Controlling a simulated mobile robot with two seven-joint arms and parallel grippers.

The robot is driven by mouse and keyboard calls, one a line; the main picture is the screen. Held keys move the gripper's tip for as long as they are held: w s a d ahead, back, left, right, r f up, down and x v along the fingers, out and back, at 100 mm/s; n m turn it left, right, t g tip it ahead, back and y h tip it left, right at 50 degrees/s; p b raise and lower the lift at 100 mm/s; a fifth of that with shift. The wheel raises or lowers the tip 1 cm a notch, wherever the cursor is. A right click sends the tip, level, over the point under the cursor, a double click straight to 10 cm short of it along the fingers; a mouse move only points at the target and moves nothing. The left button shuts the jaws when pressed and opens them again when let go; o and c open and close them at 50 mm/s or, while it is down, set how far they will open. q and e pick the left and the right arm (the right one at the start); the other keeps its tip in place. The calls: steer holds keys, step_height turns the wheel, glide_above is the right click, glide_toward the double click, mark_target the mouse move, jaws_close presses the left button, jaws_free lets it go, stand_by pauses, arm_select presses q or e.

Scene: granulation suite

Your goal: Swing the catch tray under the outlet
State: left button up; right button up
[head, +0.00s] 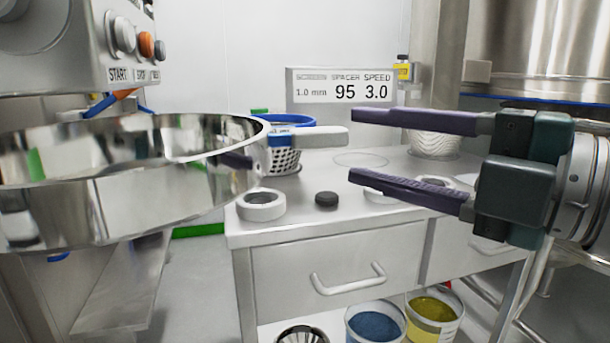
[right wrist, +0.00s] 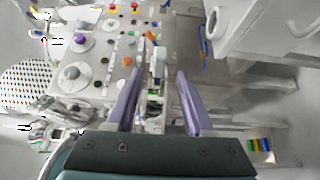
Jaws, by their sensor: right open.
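A shiny round metal tray (head: 110,190), which looks like the catch tray, fills the left of the head view, cut off by the frame edge. A pale bar handle (head: 320,137) with a blue collar (head: 276,137) points right from its rim. My right gripper (head: 352,145) is open and empty. Its two purple fingers point left, one above and one below the level of the handle's end. In the right wrist view, a pale and blue piece, probably the handle, shows between the fingers (right wrist: 163,62). My left gripper is not in view. I cannot make out the outlet.
A steel bench (head: 300,225) behind holds a white ring (head: 261,205), a black puck (head: 326,199), a perforated basket (head: 284,160) and a sign (head: 345,90). A control panel (head: 120,45) hangs above the tray. Buckets of blue (head: 375,326) and yellow (head: 432,308) material stand below.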

mark_target(295, 134)
steer(key=x, duration=0.9)
steer(key=shift+w+a, duration=0.15)
steer(key=shift+a, duration=0.2)
jaws_close()
stand_by(0.9)
